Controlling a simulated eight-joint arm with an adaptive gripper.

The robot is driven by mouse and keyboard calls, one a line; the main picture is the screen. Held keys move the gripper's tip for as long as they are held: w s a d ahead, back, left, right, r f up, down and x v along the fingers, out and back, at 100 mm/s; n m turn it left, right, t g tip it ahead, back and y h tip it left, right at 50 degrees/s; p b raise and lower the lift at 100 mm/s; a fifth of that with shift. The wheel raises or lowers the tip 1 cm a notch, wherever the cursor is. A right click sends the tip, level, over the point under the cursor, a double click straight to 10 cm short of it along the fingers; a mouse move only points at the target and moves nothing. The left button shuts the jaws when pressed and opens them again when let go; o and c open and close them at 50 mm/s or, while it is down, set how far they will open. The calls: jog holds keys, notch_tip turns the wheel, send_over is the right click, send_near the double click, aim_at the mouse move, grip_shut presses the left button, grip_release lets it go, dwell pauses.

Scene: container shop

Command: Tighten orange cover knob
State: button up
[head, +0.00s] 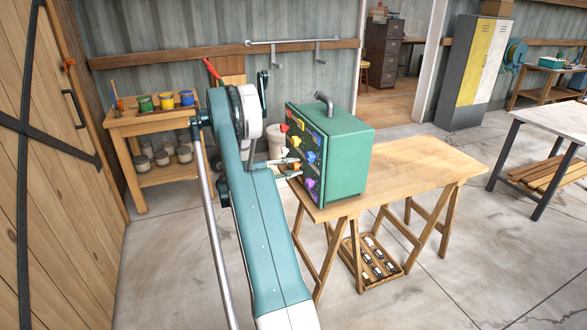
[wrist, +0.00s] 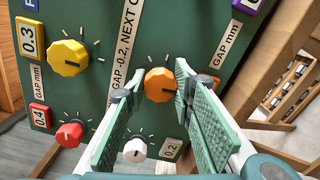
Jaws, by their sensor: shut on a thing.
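The orange knob (wrist: 160,86) sits on the dark green front panel of a box, with white tick marks around it. My gripper (wrist: 158,88) has its two green-padded fingers on either side of this knob, shut on it. The fingers reach in from below and hide part of the knob's edges. In the head view the green box (head: 345,160) stands on a wooden table, and my gripper (head: 290,167) is at its left face. My arm hides part of the area to the left of the box.
A yellow knob (wrist: 68,58), a red knob (wrist: 69,134) and a white knob (wrist: 135,150) sit near the orange one. A label strip (wrist: 125,55) runs between the yellow and orange knobs. The wooden table (head: 420,165) is bare to the right of the box.

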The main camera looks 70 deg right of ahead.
jog(key=shift+m, duration=0.6)
jog(key=shift+o, duration=0.2)
jog(key=o, duration=0.9)
jog(key=shift+w+a, duration=0.1)
jog(key=v, duration=1.1)
jog(key=shift+w+a, duration=0.25)
jog(key=shift+a, duration=0.05)
jog(key=shift+r, duration=0.1)
